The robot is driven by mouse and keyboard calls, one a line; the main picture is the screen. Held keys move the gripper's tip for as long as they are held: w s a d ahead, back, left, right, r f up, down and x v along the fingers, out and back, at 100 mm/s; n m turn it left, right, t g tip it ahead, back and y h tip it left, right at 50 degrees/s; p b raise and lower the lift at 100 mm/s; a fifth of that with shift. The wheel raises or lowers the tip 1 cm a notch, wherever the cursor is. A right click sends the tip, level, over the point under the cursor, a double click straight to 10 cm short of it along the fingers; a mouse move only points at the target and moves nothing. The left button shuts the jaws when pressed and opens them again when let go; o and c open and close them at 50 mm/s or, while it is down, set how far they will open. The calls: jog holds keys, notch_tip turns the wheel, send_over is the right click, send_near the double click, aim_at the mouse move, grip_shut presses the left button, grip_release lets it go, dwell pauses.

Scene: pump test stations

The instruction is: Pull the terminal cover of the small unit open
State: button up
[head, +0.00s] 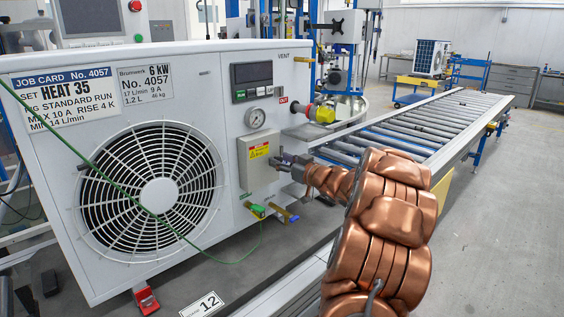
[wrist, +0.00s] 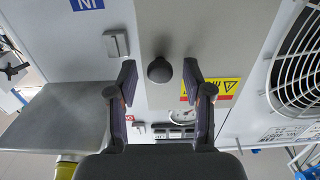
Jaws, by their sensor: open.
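The small unit (head: 165,75) is a white casing with a round fan grille. Its terminal cover (head: 262,174) is a grey box face with a yellow warning label, and it looks closed. In the wrist view the cover (wrist: 205,35) fills the middle, with a dark round knob (wrist: 159,71) standing out from it. My gripper (wrist: 159,66) is open, with one finger on each side of the knob in the picture; I see no contact. In the head view my gripper (head: 283,161) is at the cover's right edge, partly hidden by my copper-coloured arm.
A pressure gauge (head: 256,118) sits just above the cover. Green and blue valve handles (head: 257,211) stick out below it, with a thin green cable crossing the front. A grey plate (wrist: 55,115) juts out beside the cover. A roller conveyor (head: 420,125) runs behind my arm.

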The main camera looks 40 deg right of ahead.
grip_shut()
dwell(0.3)
dwell(0.3)
